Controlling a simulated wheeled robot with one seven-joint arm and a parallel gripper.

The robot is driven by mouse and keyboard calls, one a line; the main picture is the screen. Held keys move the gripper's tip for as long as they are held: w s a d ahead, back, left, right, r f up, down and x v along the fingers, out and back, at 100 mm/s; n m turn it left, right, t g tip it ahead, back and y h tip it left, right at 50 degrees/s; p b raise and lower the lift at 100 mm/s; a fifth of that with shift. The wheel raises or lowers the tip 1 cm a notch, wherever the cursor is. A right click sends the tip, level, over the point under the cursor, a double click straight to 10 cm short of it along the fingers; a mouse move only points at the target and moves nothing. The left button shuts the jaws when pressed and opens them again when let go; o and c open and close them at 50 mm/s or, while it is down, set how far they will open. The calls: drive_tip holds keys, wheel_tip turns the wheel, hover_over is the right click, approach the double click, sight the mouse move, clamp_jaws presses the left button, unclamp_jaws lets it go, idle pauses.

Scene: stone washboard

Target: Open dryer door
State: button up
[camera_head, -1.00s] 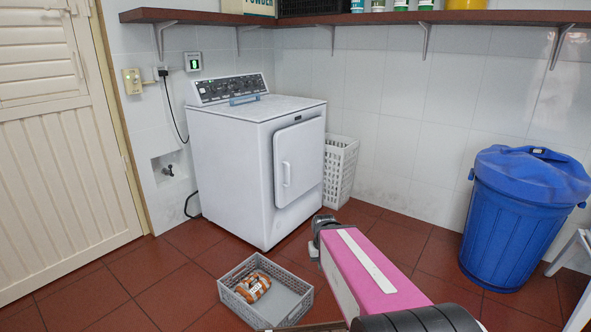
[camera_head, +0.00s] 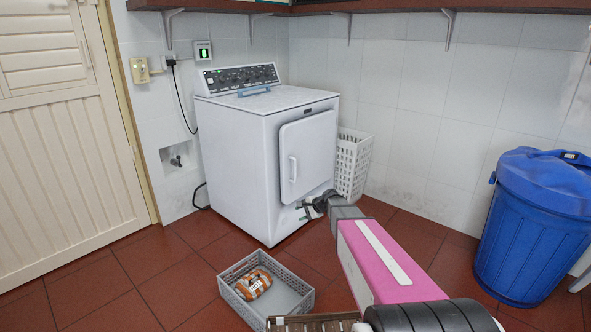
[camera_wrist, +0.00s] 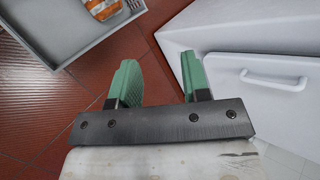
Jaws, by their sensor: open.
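The white dryer (camera_head: 240,165) stands against the back wall with its door (camera_head: 308,153) shut. A white handle (camera_head: 293,169) sits on the left side of the door; the handle also shows at the upper right in the wrist view (camera_wrist: 274,80). My gripper (camera_head: 304,207) is low in front of the dryer, just below the door. In the wrist view my gripper (camera_wrist: 158,82) has its two green fingers spread with nothing between them. The handle lies to the right of the fingers there, apart from them.
A grey crate (camera_head: 232,298) with an orange-wrapped item (camera_head: 254,285) lies on the floor in front of the dryer. A white basket (camera_head: 352,165) stands right of the dryer, and a blue bin (camera_head: 535,235) at the far right. Tiled floor is clear at the left.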

drive_tip(key=w+r+m+t+y, duration=0.3)
drive_tip(key=w+m, duration=0.5)
drive_tip(key=w, duration=0.8)
drive_tip(key=m+t+h, duration=0.2)
drive_tip(key=m+t, duration=0.5)
drive_tip(key=m, duration=0.3)
hover_over(295, 179)
drive_tip(key=w, duration=0.1)
drive_tip(key=shift+d+r, duration=0.15)
drive_tip(key=shift+c, duration=0.2)
drive_tip(key=shift+s, duration=0.1)
clamp_jaws()
